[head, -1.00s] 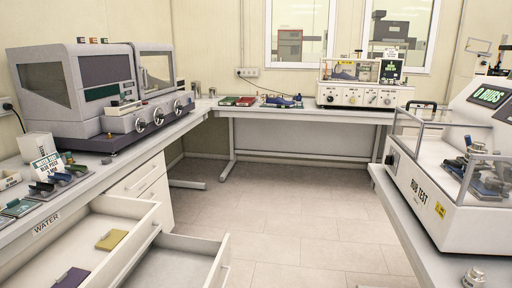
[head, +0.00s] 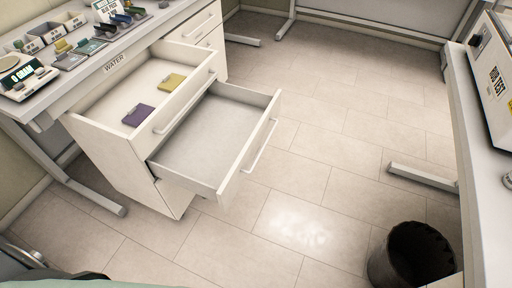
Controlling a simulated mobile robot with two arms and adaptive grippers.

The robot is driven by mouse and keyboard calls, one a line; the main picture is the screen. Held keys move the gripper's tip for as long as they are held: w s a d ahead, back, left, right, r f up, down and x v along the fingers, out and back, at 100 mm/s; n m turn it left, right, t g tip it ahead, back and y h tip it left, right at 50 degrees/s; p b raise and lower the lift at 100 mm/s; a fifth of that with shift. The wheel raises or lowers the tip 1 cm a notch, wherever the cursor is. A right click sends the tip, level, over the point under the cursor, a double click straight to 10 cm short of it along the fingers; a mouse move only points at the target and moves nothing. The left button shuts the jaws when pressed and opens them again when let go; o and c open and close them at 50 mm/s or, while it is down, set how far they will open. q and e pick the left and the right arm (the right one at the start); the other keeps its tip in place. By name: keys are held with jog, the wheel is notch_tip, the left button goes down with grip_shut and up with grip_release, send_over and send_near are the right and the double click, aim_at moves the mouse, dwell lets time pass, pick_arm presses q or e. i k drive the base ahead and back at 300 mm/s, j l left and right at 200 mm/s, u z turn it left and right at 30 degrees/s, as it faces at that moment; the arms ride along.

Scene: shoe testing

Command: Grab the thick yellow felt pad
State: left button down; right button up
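The yellow pad (head: 172,83) lies flat in the upper open drawer (head: 107,112), towards its right end. A dark purple pad (head: 138,115) lies in the same drawer, nearer to me and a little apart from it. Nothing covers the yellow pad. Neither of my grippers shows in the head view.
A lower drawer (head: 200,135) is also pulled out, and looks empty. A black bin (head: 405,255) stands on the floor at the lower right, near another bench (head: 480,160). The floor between is clear.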

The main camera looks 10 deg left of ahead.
aim_at(171, 82)
jog(key=u, duration=1.25)
